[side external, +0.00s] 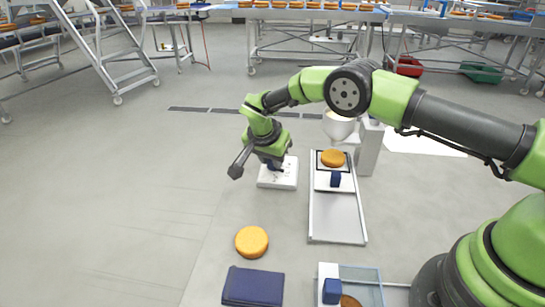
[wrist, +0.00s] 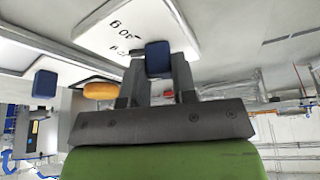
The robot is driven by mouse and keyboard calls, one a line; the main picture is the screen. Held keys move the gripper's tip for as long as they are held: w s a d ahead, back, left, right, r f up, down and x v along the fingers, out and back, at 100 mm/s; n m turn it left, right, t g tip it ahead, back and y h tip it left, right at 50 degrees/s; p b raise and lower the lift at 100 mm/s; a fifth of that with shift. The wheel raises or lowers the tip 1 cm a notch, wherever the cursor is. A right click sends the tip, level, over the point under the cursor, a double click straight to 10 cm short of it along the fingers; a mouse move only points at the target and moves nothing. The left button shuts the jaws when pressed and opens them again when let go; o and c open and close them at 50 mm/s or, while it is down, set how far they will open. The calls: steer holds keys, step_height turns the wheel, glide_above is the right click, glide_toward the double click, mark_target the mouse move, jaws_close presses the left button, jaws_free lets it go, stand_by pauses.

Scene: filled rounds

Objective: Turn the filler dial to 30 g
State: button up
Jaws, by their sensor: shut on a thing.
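The filler dial is a white plate (side external: 291,180) with a dark blue knob (wrist: 158,54) on it. In the wrist view the white plate (wrist: 185,38) fills the top middle, with black markings that appear upside down and partly hidden. My gripper (side external: 271,164) is above the plate in the side view, and its body hides most of the knob there. In the wrist view my gripper (wrist: 157,77) is shut on the knob, one finger on each side. I cannot read which mark the knob points to.
Right of the dial, a white funnel (side external: 340,126) stands over a long tray (side external: 337,222) holding an orange round (side external: 332,158) and a blue block (side external: 336,180). Another orange round (side external: 252,242) and a navy slab (side external: 253,286) lie in front. A second blue block (side external: 332,291) is at the bottom.

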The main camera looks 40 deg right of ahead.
steer(key=shift+a+f+m, duration=0.1)
steer(key=shift+m, duration=0.4)
steer(key=o, duration=0.9)
steer(key=v, duration=1)
steer(key=shift+w, duration=0.2)
